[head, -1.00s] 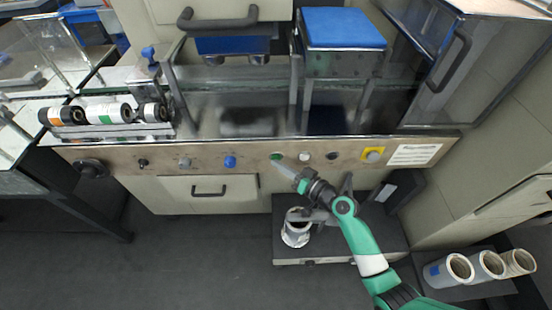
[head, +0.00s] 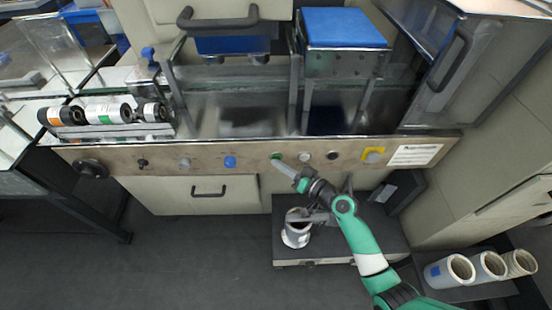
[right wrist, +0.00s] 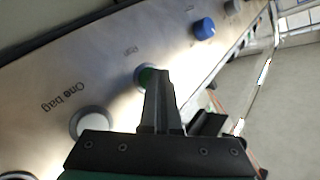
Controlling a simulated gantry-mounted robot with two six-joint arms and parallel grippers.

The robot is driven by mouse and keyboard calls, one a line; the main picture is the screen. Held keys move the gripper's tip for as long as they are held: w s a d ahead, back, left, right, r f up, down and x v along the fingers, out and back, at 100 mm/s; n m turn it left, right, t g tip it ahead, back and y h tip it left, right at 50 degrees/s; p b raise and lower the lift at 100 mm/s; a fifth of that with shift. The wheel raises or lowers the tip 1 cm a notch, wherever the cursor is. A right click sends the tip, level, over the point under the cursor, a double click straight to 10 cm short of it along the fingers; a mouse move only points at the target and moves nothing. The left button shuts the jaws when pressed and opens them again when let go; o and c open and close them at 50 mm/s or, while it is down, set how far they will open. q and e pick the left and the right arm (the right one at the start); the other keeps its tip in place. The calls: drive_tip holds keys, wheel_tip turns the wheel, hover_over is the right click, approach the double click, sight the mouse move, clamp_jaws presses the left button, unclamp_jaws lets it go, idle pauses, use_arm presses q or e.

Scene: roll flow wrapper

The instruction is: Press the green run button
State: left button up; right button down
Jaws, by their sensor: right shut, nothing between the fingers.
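The green run button (head: 276,156) is on the machine's front panel, left of a white button. In the right wrist view the green button (right wrist: 147,77) shows just beyond my fingertips, partly covered by them. My right gripper (head: 279,161) is shut and empty, its tip at the button's lower edge in the head view. In the right wrist view the shut fingers (right wrist: 155,78) overlap the button; I cannot tell whether they touch it. My left gripper is not in view.
Below my right arm, a roll (head: 296,230) stands on a dark platform. Several rolls lie at the machine's left.

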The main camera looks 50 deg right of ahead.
drive_tip(key=shift+s+a, duration=0.45)
drive_tip(key=shift+s, duration=0.05)
drive_tip(key=s+a+p, duration=0.2)
drive_tip(key=s+a, duration=0.1)
drive_tip(key=shift+s+a, duration=0.2)
drive_tip(key=shift+s, duration=0.1)
idle(0.9)
